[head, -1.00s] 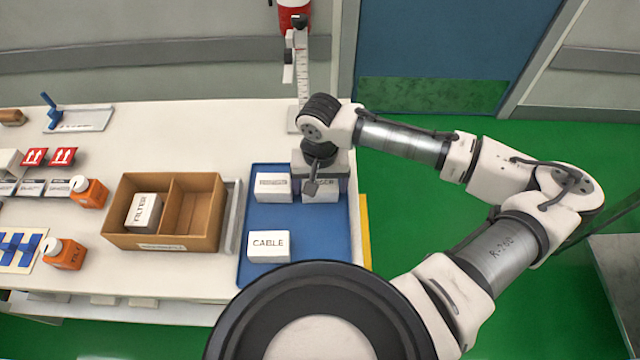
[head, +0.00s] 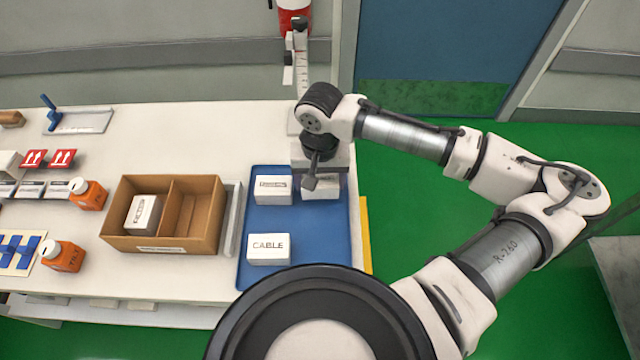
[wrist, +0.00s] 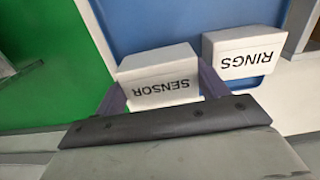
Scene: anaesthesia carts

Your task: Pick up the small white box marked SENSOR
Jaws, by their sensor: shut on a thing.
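The small white box marked SENSOR (wrist: 160,84) sits between the two fingers of my gripper (wrist: 163,90) in the wrist view, its label upside down. My gripper is shut on it. In the head view the box (head: 321,190) shows at the back right of the blue tray (head: 310,228), mostly hidden under my gripper (head: 320,182). I cannot tell whether it is clear of the tray.
A white box marked RINGS (wrist: 245,58) stands close beside it, left of it in the head view (head: 272,189). A box marked CABLE (head: 268,249) is at the tray's front. A divided cardboard box (head: 208,245) holding one white box stands further left.

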